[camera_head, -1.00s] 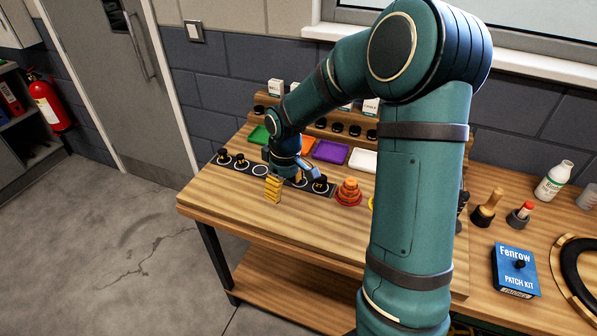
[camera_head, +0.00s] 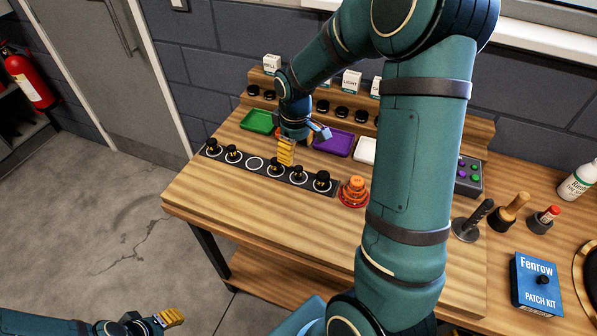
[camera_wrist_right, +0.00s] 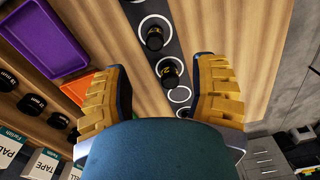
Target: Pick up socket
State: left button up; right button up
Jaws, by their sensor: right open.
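Several small black sockets stand on a dark strip (camera_head: 265,172) with white rings at the bench's front left. One socket (camera_head: 322,181) is at the right end and another (camera_head: 276,168) stands just below my gripper in the picture. One ring (camera_head: 255,163) between sockets is empty. My right gripper (camera_head: 302,142) is over the strip's back edge, its jaws apart and empty. In the right wrist view, my open right gripper (camera_wrist_right: 160,80) has yellow-padded fingers on both sides of a numbered socket (camera_wrist_right: 168,72), apart from it. My left gripper (camera_head: 160,319) is low at the left, away from the bench.
Behind the strip lie a green tray (camera_head: 258,121), a purple tray (camera_head: 334,143) and a white tray (camera_head: 366,150). The bench front is clear wood.

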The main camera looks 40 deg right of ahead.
aim_at(299, 168)
notch_tip(299, 168, down, 4)
jog(key=shift+f, duration=0.1)
jog(key=f, duration=0.2)
jog(key=f+b, duration=0.1)
jog(key=f, duration=0.1)
jog(key=shift+s+d, duration=0.2)
jog(key=shift+d, duration=0.15)
jog(key=shift+f, duration=0.55)
grip_shut()
